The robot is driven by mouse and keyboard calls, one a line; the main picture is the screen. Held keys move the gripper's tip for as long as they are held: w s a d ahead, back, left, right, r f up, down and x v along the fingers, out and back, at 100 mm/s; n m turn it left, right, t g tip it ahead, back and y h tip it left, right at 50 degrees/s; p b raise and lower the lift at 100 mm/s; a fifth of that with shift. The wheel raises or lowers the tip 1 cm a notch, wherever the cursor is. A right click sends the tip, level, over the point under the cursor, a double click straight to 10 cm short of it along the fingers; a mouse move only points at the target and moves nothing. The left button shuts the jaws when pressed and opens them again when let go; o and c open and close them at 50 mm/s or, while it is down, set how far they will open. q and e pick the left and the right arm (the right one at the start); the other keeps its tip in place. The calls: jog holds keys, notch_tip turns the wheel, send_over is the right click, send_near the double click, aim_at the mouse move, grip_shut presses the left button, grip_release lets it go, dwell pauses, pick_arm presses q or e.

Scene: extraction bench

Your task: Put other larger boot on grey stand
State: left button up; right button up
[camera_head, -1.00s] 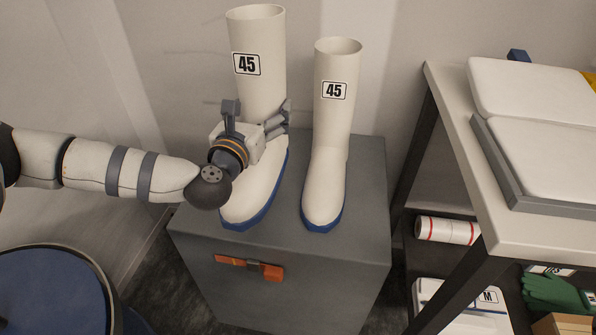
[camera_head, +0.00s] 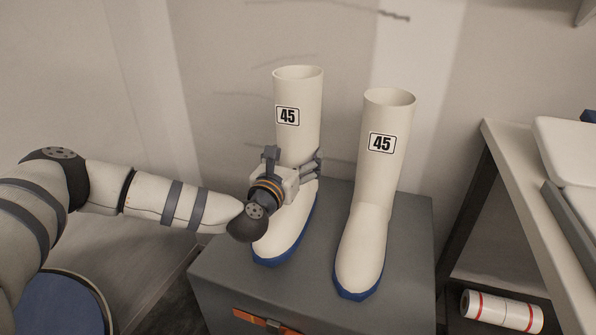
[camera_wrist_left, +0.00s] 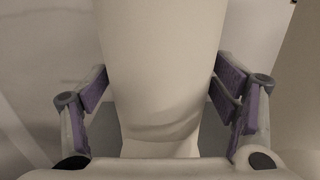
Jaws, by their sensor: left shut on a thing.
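Two tall white boots with blue soles and "45" labels stand upright, side by side, on the grey stand (camera_head: 408,235). The left boot (camera_head: 298,115) is at the stand's left side, the right boot (camera_head: 378,175) at its right side with a gap between. My left gripper (camera_head: 298,176) is shut on the left boot around its lower shaft. In the left wrist view the boot's shaft (camera_wrist_left: 160,65) fills the space between the purple-padded fingers (camera_wrist_left: 165,95). The left boot's sole appears to rest on the stand; its heel is hidden. My right gripper is out of view.
A table (camera_head: 520,180) with white pads stands to the right of the stand. A white roll with red bands (camera_head: 502,311) lies below it. An orange latch (camera_head: 262,320) is on the stand's front. The wall is close behind the boots.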

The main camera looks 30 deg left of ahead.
pick_arm(q)
jog(key=shift+f, duration=1.35)
jog(key=o, duration=2)
jog(key=shift+c, duration=0.2)
jog(key=v, duration=1.2)
jog(key=shift+s+b, duration=0.1)
jog(key=shift+b, duration=0.2)
jog(key=shift+f, duration=0.1)
